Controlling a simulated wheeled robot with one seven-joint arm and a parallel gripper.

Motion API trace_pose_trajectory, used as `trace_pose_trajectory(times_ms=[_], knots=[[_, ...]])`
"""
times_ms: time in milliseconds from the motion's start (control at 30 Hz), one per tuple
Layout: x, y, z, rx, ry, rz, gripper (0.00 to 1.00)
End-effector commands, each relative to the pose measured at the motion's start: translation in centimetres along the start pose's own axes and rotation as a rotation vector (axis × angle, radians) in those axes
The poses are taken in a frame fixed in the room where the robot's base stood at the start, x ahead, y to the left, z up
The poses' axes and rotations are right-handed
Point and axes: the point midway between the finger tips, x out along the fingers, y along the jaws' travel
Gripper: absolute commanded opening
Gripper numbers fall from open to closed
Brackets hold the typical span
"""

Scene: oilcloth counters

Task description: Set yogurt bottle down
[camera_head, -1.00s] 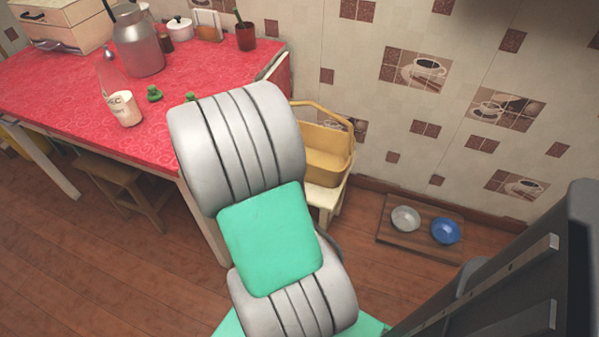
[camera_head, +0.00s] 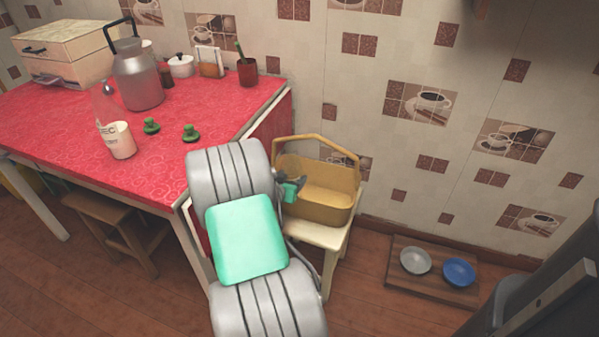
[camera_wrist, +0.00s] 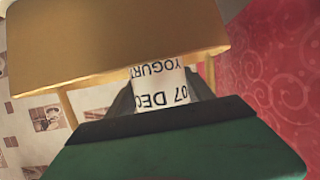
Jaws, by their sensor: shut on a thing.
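My gripper (camera_wrist: 160,100) is shut on a yogurt bottle (camera_wrist: 160,88), whose white label with black print reads upside down in the wrist view. The wall of a yellow-brown basket (camera_wrist: 115,35) cuts off the far part of the bottle there. I cannot tell whether the bottle touches the basket's floor. In the head view the gripper (camera_head: 292,189) is at the left side of the basket (camera_head: 325,207), and the held bottle cannot be made out. A similar labelled glass bottle (camera_head: 120,140) stands on the red table.
The basket sits on a pale stool (camera_head: 318,236) beside the red table (camera_head: 70,130). Two green knobbed items (camera_head: 191,133), a metal can (camera_head: 137,80) and a potted plant (camera_head: 247,72) stand on the table. Two bowls (camera_head: 416,261) are on a floor board at the right.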

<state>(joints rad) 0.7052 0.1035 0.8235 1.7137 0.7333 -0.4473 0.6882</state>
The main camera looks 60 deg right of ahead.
Motion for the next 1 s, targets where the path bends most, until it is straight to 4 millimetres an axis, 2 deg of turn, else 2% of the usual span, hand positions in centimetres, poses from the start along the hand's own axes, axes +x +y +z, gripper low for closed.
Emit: trace_pose_trajectory(times_ms=[67,100,200,367,567,600,667,1000], knots=[[0.7,0.0,1.6,-0.001,-0.002,0.0,0.02],[1.4,0.0,0.7,0.004,0.002,0.001,0.02],[2.9,0.0,0.0,0.004,0.001,0.001,0.02],[4.2,-0.1,-0.6,0.001,0.001,-0.001,0.02],[7.7,0.0,-2.0,0.004,0.004,0.0,0.02],[8.2,0.0,-1.6,0.0,0.001,-0.001,0.02],[8.3,-0.1,-0.9,-0.002,-0.001,-0.002,0.02],[8.4,-0.1,-0.6,0.0,0.001,-0.002,0.02]])
